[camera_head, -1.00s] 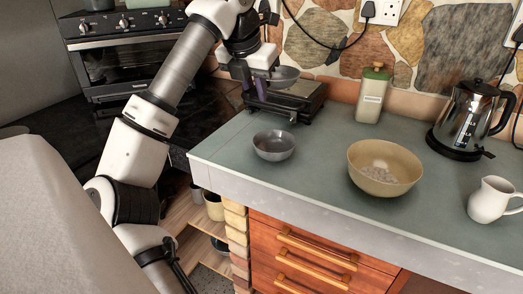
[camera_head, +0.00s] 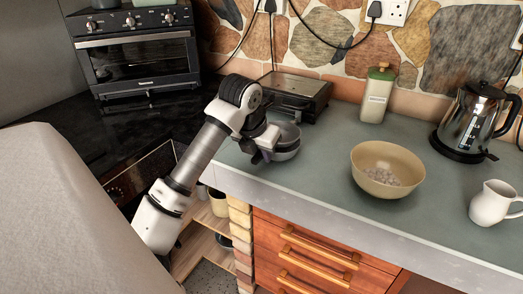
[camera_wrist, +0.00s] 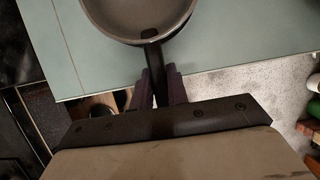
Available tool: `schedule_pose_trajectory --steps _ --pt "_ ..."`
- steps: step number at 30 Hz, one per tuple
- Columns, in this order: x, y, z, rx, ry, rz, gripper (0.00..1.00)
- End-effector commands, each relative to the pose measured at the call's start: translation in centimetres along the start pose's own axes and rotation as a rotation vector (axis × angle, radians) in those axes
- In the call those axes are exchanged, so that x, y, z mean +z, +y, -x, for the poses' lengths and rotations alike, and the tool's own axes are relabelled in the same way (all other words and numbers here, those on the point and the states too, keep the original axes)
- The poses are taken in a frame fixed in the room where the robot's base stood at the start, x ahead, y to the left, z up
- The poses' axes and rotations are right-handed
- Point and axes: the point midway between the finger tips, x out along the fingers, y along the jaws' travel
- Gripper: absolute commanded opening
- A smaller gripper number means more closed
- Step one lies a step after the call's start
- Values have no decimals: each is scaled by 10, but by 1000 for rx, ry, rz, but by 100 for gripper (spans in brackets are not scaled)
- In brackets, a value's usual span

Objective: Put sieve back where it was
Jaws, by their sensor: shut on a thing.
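The sieve (camera_head: 289,132) is a small dark grey round pan with a short handle. My gripper (camera_head: 267,148) is shut on the sieve's handle from the left. In the wrist view the sieve (camera_wrist: 140,30) is at the top, its dark handle running down between the fingers (camera_wrist: 157,90).
A cream bowl (camera_head: 366,167) with pale lumps stands to the right on the counter (camera_head: 330,175). Behind are a dark grill (camera_head: 290,92) and a green-lidded jar (camera_head: 375,100). A kettle (camera_head: 468,120) and a white jug (camera_head: 490,203) stand farther right. An oven (camera_head: 140,62) is at back left.

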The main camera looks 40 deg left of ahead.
Motion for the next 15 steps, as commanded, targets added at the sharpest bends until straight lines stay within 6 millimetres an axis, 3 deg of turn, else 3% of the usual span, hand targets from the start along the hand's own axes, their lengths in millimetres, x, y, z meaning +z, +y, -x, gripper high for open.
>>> schedule_pose_trajectory --steps 15 --pt "-3 0 -8 2 -1 0 0"
